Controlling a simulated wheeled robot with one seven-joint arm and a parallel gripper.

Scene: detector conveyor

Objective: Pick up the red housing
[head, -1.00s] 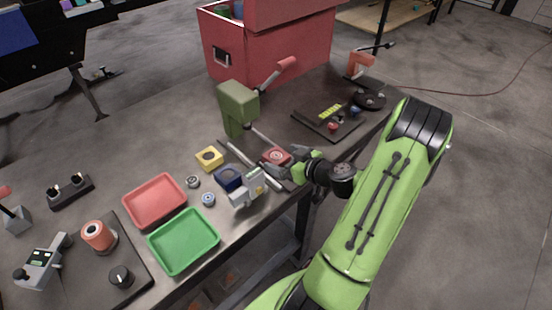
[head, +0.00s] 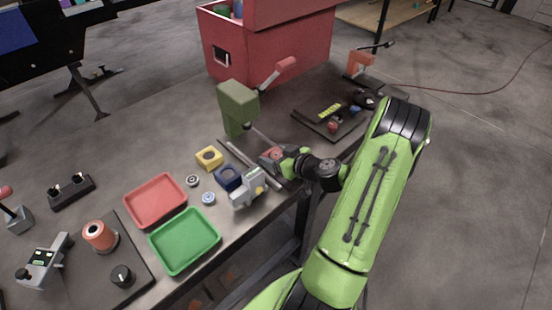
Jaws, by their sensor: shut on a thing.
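The red housing (head: 274,153) is a small red block with a round centre. It sits at the foot of the green press (head: 238,108), near the right end of the metal rails. My gripper (head: 277,160) has come in from the right and is shut on the red housing. Its fingers hide part of the housing's sides. I cannot tell whether the housing is lifted off the surface.
A yellow housing (head: 209,158) and a blue housing (head: 228,178) lie to the left. A grey device (head: 248,189) stands close in front of my gripper. A red tray (head: 155,201) and a green tray (head: 184,240) are further left. A dark board (head: 330,122) lies behind right.

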